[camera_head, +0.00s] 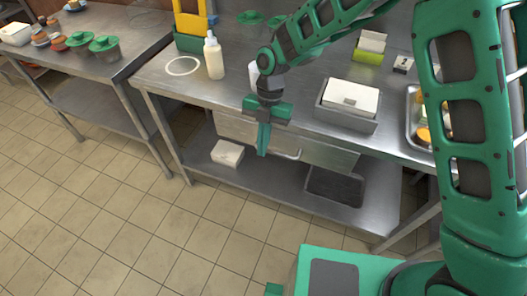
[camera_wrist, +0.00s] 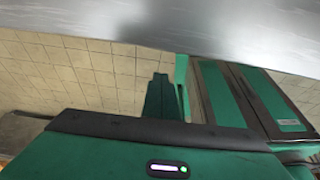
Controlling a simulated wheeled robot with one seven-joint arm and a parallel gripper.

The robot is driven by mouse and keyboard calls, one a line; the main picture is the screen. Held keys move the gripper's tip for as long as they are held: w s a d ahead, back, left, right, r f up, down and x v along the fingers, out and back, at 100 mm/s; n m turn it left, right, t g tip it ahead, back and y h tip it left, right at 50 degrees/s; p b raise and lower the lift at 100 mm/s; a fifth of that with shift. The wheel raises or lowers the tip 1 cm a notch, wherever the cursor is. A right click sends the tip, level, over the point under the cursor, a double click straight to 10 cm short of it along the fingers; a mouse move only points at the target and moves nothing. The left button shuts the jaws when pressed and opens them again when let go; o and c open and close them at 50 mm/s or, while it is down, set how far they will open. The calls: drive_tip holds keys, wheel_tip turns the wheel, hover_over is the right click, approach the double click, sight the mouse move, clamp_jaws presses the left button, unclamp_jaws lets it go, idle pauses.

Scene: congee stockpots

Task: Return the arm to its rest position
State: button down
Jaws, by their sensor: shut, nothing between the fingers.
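My green gripper (camera_head: 263,138) hangs fingers down in front of the steel table's (camera_head: 170,97) front edge, before the drawer. Its fingers are shut with nothing between them. The wrist view also shows the gripper (camera_wrist: 168,98), with its fingers close together over the tiled floor. My green arm reaches in from the right side of the head view and bends down to the wrist.
A drawer (camera_head: 325,158) is under the tabletop, with a lower shelf holding a white box (camera_head: 227,153) and a dark tray (camera_head: 336,186). A squeeze bottle (camera_head: 214,57) and a steel container (camera_head: 345,118) stand on top. The tiled floor (camera_head: 130,215) is clear at left.

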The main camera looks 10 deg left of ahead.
drive_tip(key=w+d+r+m, duration=0.1)
drive_tip(key=d+r+m, duration=0.2)
drive_tip(key=d+r, duration=0.1)
drive_tip(key=w+d+r+m+t, duration=0.1)
drive_tip(key=w+d+r+m, duration=0.1)
drive_tip(key=d, duration=0.4)
drive_tip(key=w+d+r+m, duration=0.2)
drive_tip(key=d+r+m, duration=0.1)
drive_tip(key=d+r, duration=0.2)
drive_tip(key=shift+w+d+r+m, duration=0.2)
drive_tip(key=shift+r+m, duration=0.2)
drive_tip(key=shift+r, duration=0.15)
drive_tip(key=s+d+r+m+t, duration=0.1)
drive_tip(key=s+d+r+m, duration=0.2)
drive_tip(key=d+m, duration=0.4)
drive_tip(key=s+d+r+m, duration=0.2)
drive_tip(key=d+m, duration=0.2)
drive_tip(key=d, duration=0.6)
drive_tip(key=s+d+r+m+t, duration=0.1)
drive_tip(key=s+d+r+m, duration=0.2)
drive_tip(key=d+m, duration=0.4)
drive_tip(key=s+d+m, duration=0.5)
drive_tip(key=s+m, duration=0.1)
drive_tip(key=s, duration=0.2)
drive_tip(key=s+d+m, duration=0.6)
drive_tip(key=s+m, duration=0.1)
drive_tip(key=s, duration=0.1)
drive_tip(key=shift+s+d+f+m+t, duration=0.3)
drive_tip(key=shift+s+f, duration=0.05)
drive_tip(key=shift+s, duration=0.05)
